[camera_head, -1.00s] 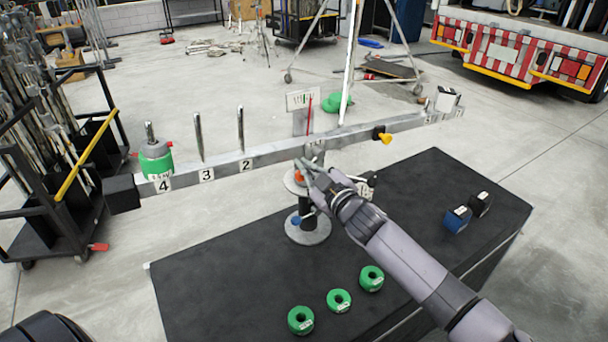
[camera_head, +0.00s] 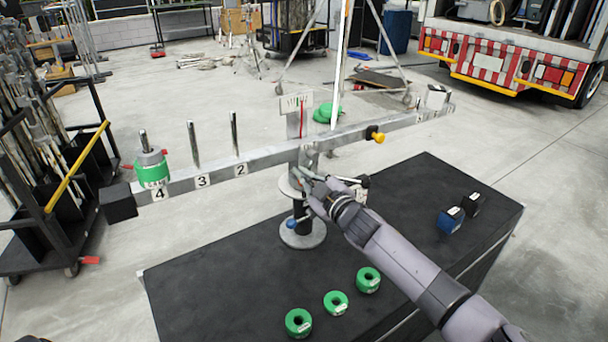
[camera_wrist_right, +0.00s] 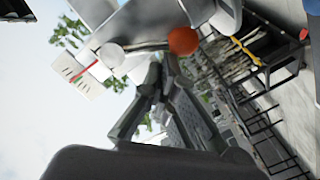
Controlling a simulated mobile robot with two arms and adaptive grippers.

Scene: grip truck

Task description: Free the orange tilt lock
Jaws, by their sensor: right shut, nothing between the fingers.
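The orange tilt lock shows as a round orange knob (camera_wrist_right: 183,41) in the right wrist view, just beyond my right fingertips. In the head view it is hidden behind my right gripper (camera_head: 308,187), which is shut and empty at the balance's post. In the wrist view the closed dark fingers (camera_wrist_right: 160,78) point at the knob's lower side; I cannot tell whether they touch it. The grey beam (camera_head: 270,156) slopes, its left end lower. A green ring weight (camera_head: 152,169) sits on the left peg by label 4. My left gripper is out of view.
The post's round base (camera_head: 303,234) stands on the black table (camera_head: 215,285). Several green rings (camera_head: 335,302) lie in front, and a blue block (camera_head: 450,220) and a black block (camera_head: 471,204) lie at right. A gauge plate (camera_head: 296,103) with a red needle rises above the beam.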

